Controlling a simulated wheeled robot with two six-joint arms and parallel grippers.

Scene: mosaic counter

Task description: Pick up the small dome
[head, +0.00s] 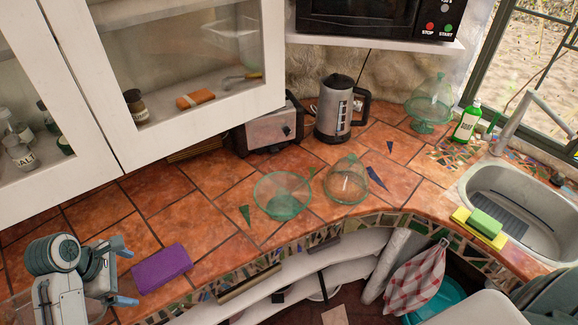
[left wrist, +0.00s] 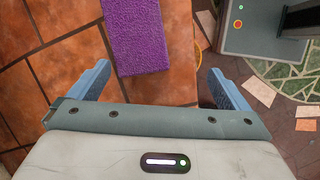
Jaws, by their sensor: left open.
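A small clear glass dome (head: 347,182) with a knob on top stands on the tiled counter, near its front edge, right of a green glass dish (head: 282,196). A second, larger glass dome (head: 432,98) sits on a glass stand at the back right. My left gripper (head: 131,276) is open and empty at the far left of the counter, well away from both domes. The left wrist view shows its open fingers (left wrist: 158,72) by a purple cloth or sponge (left wrist: 137,35). No dome shows in the left wrist view. My right gripper is not in view.
The purple item (head: 162,268) lies beside my left gripper. A kettle (head: 336,110) and toaster (head: 270,130) stand behind the small dome. A soap bottle (head: 466,122) and sink (head: 525,205) are at right. White cabinets overhang the back left. The counter's left middle is clear.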

